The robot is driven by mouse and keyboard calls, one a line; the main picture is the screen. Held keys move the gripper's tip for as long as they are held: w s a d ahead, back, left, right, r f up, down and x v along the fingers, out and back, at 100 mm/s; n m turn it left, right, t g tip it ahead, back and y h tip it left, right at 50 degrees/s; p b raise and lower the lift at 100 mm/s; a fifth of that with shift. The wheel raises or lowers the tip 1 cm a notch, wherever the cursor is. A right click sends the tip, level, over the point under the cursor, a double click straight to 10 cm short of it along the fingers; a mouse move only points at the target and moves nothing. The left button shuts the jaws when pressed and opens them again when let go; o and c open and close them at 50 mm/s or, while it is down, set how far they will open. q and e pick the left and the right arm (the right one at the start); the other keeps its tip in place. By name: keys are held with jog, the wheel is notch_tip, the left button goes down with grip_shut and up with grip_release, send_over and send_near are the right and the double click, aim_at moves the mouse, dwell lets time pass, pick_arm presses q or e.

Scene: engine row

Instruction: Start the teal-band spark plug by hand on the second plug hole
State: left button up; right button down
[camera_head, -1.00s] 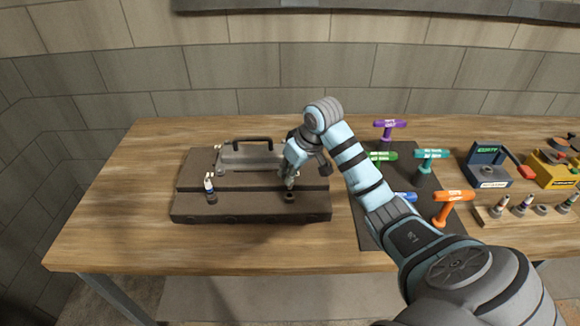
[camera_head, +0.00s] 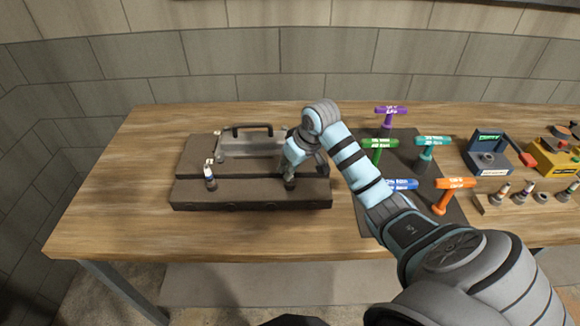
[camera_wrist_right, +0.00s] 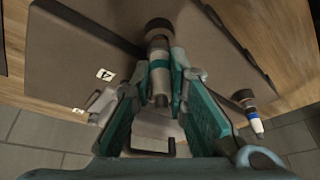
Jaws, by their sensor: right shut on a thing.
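My right gripper (camera_head: 290,174) is over the front right part of the dark engine block (camera_head: 250,198). The right wrist view shows its fingertips (camera_wrist_right: 160,88) shut around a grey spark plug with a teal band (camera_wrist_right: 158,62). The plug's far end meets a dark round collar (camera_wrist_right: 158,25) on the block, in line with it; how deep it sits is hidden. The same collar shows under the gripper in the head view (camera_head: 290,185). A white plug with a blue band (camera_head: 209,177) stands in another collar at the left. My left gripper is not in view.
A grey cover with a black handle (camera_head: 250,143) lies at the block's back. Right of it, a dark mat (camera_head: 395,160) holds several coloured T-handle tools. A blue device (camera_head: 488,150), a yellow device (camera_head: 553,152) and a plug rack (camera_head: 495,205) are farther right.

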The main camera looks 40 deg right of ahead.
jog(key=shift+a+r+m+p, duration=0.1)
jog(key=shift+r+m+p, duration=0.15)
jog(key=shift+m+p, duration=0.25)
jog(key=shift+f, duration=0.15)
jog(key=c, duration=1.5)
grip_release()
jog(key=shift+b, duration=0.3)
